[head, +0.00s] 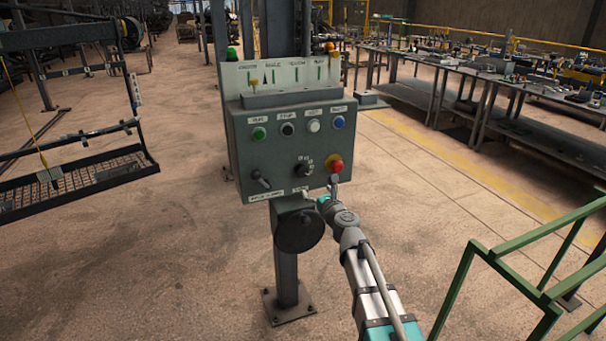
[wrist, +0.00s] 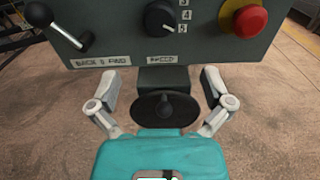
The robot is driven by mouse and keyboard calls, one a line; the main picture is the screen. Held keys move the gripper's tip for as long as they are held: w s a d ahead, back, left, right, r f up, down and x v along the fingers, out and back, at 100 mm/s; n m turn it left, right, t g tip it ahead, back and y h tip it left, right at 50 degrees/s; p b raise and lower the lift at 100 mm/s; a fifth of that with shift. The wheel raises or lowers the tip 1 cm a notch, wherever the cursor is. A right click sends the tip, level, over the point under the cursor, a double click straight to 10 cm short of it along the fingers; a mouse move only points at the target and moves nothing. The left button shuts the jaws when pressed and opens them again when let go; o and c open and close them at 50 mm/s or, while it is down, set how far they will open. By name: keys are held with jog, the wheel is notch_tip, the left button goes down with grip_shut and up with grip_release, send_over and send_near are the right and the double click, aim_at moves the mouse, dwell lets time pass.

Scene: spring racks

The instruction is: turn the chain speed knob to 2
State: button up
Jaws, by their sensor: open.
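The chain speed knob (head: 302,171) is a round black knob low on the front of the grey control box (head: 246,152). In the wrist view the knob (wrist: 160,18) is at the top, cut by the frame edge, with the digits 3, 4 and 5 to its right and a SPEED label (wrist: 162,59) below. I cannot tell surely which digit it points to. My gripper (head: 321,188) is at the lower front of the box. In the wrist view my gripper (wrist: 160,80) is open and empty, its fingers spread below the knob, apart from it.
A red emergency button (head: 336,166) on a yellow base is right of the knob. A lever (head: 261,181) is to its left. Several push buttons sit above. A dark round part (head: 298,230) is on the post below. A green railing (head: 490,255) stands at right.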

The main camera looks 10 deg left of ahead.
aim_at(304, 173)
jog(key=x, duration=1.2)
jog(key=shift+s, duration=0.1)
jog(key=c, duration=1.1)
